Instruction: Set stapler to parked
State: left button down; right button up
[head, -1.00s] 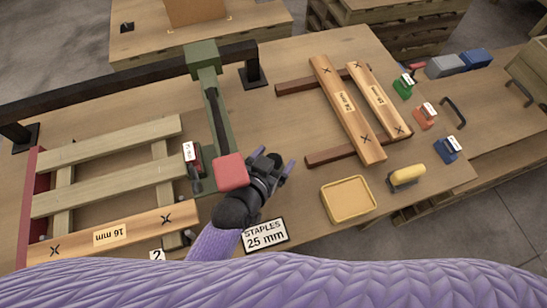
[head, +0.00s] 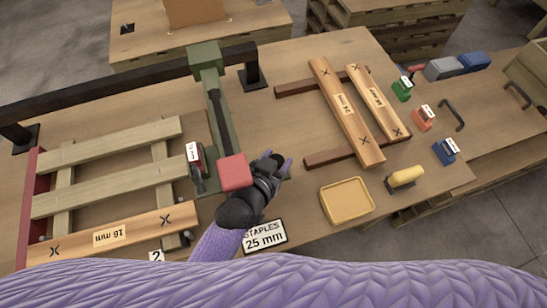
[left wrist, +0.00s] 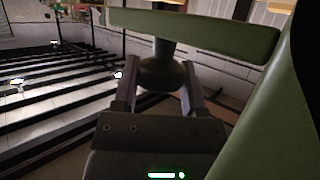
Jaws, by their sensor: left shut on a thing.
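The stapler is a green arm (head: 219,117) hung from a green carriage (head: 206,58) on the dark rail, with a red block (head: 235,171) at its near end. A small red part with a white label (head: 193,152) is on its left side. My left gripper (head: 279,165) is beside the red block, on its right. In the left wrist view, the fingers (left wrist: 160,88) are shut on a dark round knob (left wrist: 162,72) under a green bar (left wrist: 195,30). The knob is hidden in the head view. My right gripper is not in view.
The dark rail (head: 130,84) crosses the table's back. A pallet frame (head: 110,165) lies at left. Planks (head: 347,110), a yellow tray (head: 346,201), a yellow-handled tool (head: 405,178) and a staples sign (head: 265,237) lie near. The table right of the stapler arm is partly bare.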

pick_arm(q)
jog(key=shift+w+d, duration=0.2)
jog(key=shift+d, duration=0.5)
jog(key=c, duration=0.6)
grip_release()
jog(key=o, duration=0.5)
jog(key=shift+d, duration=0.15)
jog(key=shift+c, duration=0.2)
